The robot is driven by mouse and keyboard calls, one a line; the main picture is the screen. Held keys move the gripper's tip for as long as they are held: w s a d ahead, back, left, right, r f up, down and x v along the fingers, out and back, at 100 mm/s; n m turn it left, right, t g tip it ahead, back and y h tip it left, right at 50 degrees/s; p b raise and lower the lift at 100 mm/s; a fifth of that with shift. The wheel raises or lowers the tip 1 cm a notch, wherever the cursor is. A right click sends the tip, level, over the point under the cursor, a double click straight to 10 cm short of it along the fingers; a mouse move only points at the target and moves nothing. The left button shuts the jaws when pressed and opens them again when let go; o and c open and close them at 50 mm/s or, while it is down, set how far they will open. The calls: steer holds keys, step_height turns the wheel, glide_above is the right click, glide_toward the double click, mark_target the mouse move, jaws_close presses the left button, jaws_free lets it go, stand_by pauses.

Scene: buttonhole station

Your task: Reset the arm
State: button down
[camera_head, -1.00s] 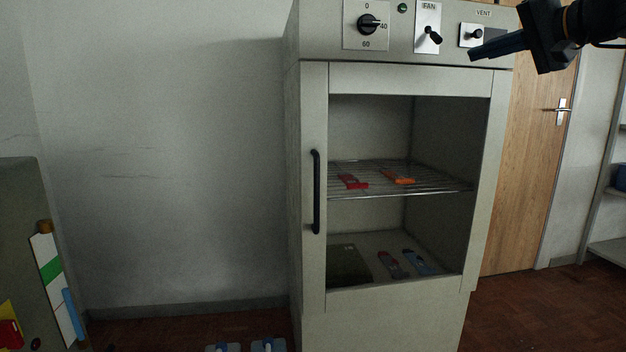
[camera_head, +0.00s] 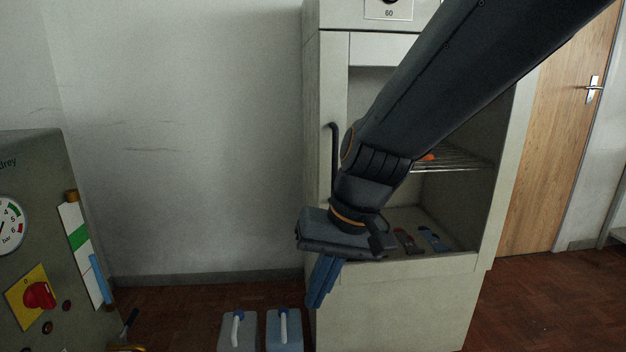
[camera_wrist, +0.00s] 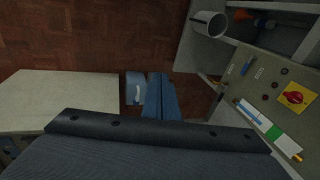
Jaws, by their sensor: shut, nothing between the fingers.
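My gripper (camera_head: 322,281) hangs fingers-down in front of the cabinet's lower left side in the head view, its blue fingers together and empty. My dark arm reaches in from the upper right and hides much of the cabinet front. In the wrist view the shut fingers (camera_wrist: 158,97) point towards the floor, over or near a pale container with a handle (camera_wrist: 136,90).
The grey cabinet (camera_head: 390,300) has a black handle (camera_head: 334,160) and a wire shelf (camera_head: 455,163). Two handled containers (camera_head: 238,333) (camera_head: 285,330) stand on the floor. A panel with a red switch (camera_head: 40,295) is at left. A white mug-like vessel (camera_wrist: 209,24) shows in the wrist view.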

steer(key=s+f+n+h, duration=0.2)
steer(key=s+f+n, duration=0.15)
steer(key=s, duration=0.25)
steer(key=s+f+n+h, duration=0.1)
steer(key=s+f+n, duration=0.1)
steer(key=s+f, duration=0.3)
steer(key=d+r+m+p, duration=0.3)
steer(key=d+r+p, duration=0.6)
steer(key=r+p, duration=0.4)
steer(key=s+d+r+m+p, duration=0.1)
steer(key=d+r+m+p, duration=0.3)
steer(key=d+r+p, duration=0.5)
step_height(320, 180, up, 4)
steer(key=p, duration=0.5)
steer(key=shift+d+g+h, duration=0.3)
steer(key=shift+s, duration=0.1)
